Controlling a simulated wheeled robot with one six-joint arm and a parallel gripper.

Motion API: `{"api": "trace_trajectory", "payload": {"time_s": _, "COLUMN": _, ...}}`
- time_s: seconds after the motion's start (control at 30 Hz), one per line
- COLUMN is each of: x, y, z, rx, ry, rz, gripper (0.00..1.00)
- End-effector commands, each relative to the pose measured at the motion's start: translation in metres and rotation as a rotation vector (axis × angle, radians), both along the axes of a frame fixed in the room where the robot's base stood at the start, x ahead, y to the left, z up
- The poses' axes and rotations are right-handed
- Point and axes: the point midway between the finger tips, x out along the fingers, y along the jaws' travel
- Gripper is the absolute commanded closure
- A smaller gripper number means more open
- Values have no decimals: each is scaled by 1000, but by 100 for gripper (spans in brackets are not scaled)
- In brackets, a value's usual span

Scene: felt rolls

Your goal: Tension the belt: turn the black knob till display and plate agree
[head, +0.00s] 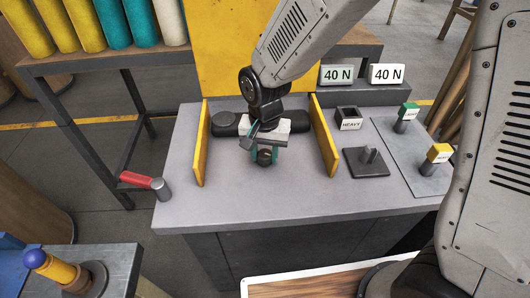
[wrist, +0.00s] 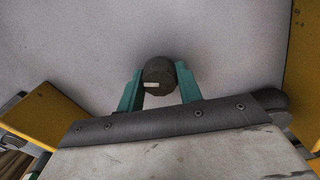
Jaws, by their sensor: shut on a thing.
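The black knob (wrist: 158,72) sits between the two teal fingers of my gripper (wrist: 158,88) in the wrist view, with the fingers closed on its sides. A white mark on the knob lies nearly level, toward its left side. In the head view the knob (head: 264,157) shows at the front of my gripper (head: 265,150), above the grey bench top. Two small panels stand at the back right: the left panel (head: 337,75) and the white right panel (head: 388,76). Both read 40 N. I cannot see a belt clearly.
Yellow side plates (head: 329,135) flank the knob, with a dark roller (head: 226,124) behind it. To the right are a dark box marked HEAVY (head: 348,118), a grey post on a base (head: 367,162), and green (head: 408,112) and yellow (head: 439,153) labelled blocks. A red handle (head: 137,179) juts out at left.

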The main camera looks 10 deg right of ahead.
Motion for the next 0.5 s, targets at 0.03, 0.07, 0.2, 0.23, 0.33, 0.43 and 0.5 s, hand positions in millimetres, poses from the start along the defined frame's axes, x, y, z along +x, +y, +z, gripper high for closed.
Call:
{"api": "trace_trajectory", "payload": {"time_s": 0.03, "x": 0, "y": 0, "z": 1, "rx": 1, "ry": -1, "rz": 0, "gripper": 88}}
{"api": "trace_trajectory", "payload": {"time_s": 0.07, "x": 0, "y": 0, "z": 1, "rx": 1, "ry": -1, "rz": 1, "gripper": 88}}
{"api": "trace_trajectory", "payload": {"time_s": 0.2, "x": 0, "y": 0, "z": 0, "rx": 1, "ry": -1, "rz": 1, "gripper": 48}}
{"api": "trace_trajectory", "payload": {"time_s": 0.23, "x": 0, "y": 0, "z": 0, "rx": 1, "ry": -1, "rz": 1, "gripper": 43}}
{"api": "trace_trajectory", "payload": {"time_s": 0.33, "x": 0, "y": 0, "z": 0, "rx": 1, "ry": -1, "rz": 1, "gripper": 43}}
{"api": "trace_trajectory", "payload": {"time_s": 0.43, "x": 0, "y": 0, "z": 0, "rx": 1, "ry": -1, "rz": 1, "gripper": 43}}
{"api": "trace_trajectory", "payload": {"time_s": 0.5, "x": 0, "y": 0, "z": 1, "rx": 1, "ry": -1, "rz": 1, "gripper": 43}}
